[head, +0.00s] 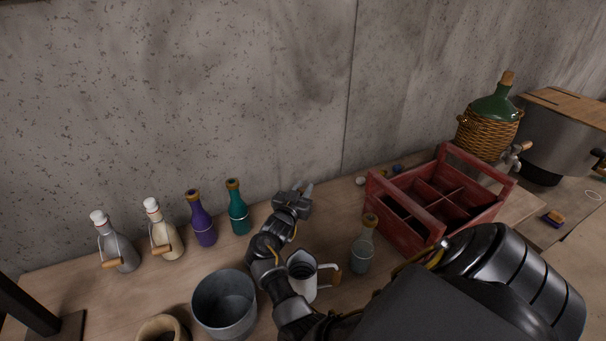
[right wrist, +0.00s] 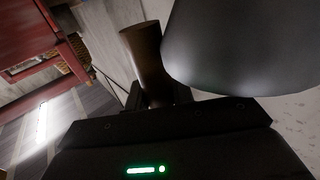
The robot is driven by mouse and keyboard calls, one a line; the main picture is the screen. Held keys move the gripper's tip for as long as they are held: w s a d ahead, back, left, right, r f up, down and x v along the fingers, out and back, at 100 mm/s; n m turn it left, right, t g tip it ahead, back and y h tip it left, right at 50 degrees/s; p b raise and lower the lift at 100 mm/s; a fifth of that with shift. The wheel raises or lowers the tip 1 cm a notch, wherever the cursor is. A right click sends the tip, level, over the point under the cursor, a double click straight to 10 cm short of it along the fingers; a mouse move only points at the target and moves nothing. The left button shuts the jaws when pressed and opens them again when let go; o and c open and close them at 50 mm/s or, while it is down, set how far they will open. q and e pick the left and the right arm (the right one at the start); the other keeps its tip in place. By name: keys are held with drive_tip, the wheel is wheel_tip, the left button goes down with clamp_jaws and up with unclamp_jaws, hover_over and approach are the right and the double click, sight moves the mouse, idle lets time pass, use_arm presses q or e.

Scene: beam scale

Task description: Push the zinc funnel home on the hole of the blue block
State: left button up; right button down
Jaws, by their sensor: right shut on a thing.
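My right gripper (head: 292,200) is over the back middle of the table, in front of the wall. In the right wrist view it is shut on a brown, wood-like handle (right wrist: 146,55). A large smooth grey curved surface (right wrist: 240,45) lies right beside the handle; I cannot tell whether the two are joined, or whether the grey thing is the zinc funnel. A grey jug (head: 303,286) with a brown grip stands beside my right forearm in the head view. I cannot make out a blue block with a hole. My left gripper is not in view.
A grey bucket (head: 225,306) stands at the front left. Several bottles line the back left, among them a purple one (head: 203,222) and a teal one (head: 238,212). A clear bottle (head: 362,252) stands before the red crate (head: 406,236). A wicker demijohn (head: 488,130) is behind.

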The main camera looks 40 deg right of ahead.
drive_tip(key=shift+f+b, duration=0.85)
drive_tip(key=shift+f, duration=0.2)
drive_tip(key=shift+s+f, duration=0.1)
drive_tip(key=shift+f, duration=0.1)
drive_tip(key=shift+s+a+f+b, duration=0.1)
drive_tip(key=shift+s+f+b, duration=0.2)
drive_tip(key=shift+f+b, duration=0.45)
drive_tip(key=shift+w+r+p, duration=0.15)
drive_tip(key=shift+r+p, duration=0.15)
drive_tip(key=shift+p, duration=0.2)
idle(0.6)
drive_tip(key=shift+w+r, duration=0.15)
drive_tip(key=shift+r, duration=0.05)
idle(1.0)
